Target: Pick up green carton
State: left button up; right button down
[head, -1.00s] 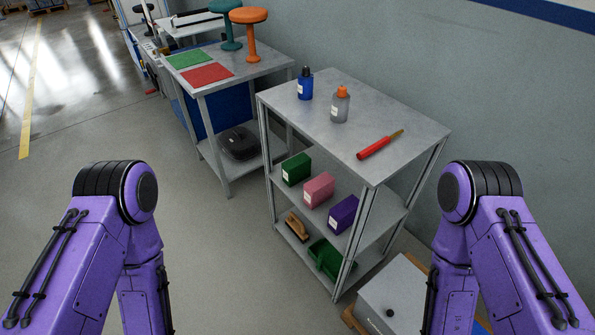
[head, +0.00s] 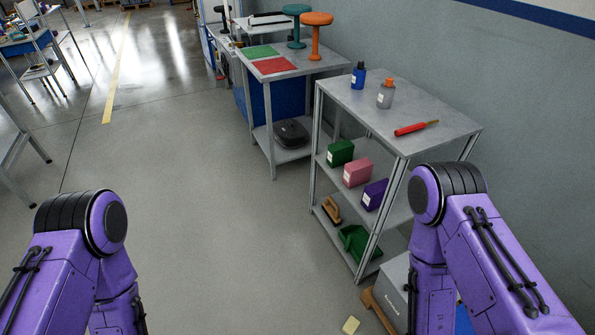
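The green carton (head: 340,153) stands on the middle shelf of the grey metal rack (head: 362,103), at the left end of a row. A pink carton (head: 357,172) and a purple carton (head: 375,194) stand to its right on the same shelf. My two purple arms show at the lower left and lower right, bent downward. Both grippers are out of the picture, and neither arm touches the green carton.
A blue bottle (head: 358,76), a grey bottle (head: 386,94) and a red-handled tool (head: 416,128) are on the rack top. A green bin (head: 358,246) and a brush (head: 331,209) sit on the bottom shelf. A grey box (head: 396,283) stands beside the rack.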

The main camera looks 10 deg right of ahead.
aim_at(338, 154)
jog(key=z, duration=0.4)
jog(key=k, duration=0.2)
jog(key=u, duration=0.95)
jog(key=i, duration=1.45)
jog(key=z, duration=0.9)
jog(key=i, duration=0.75)
jog(key=z, duration=1.4)
jog(key=i, duration=0.5)
jog(key=z, duration=0.45)
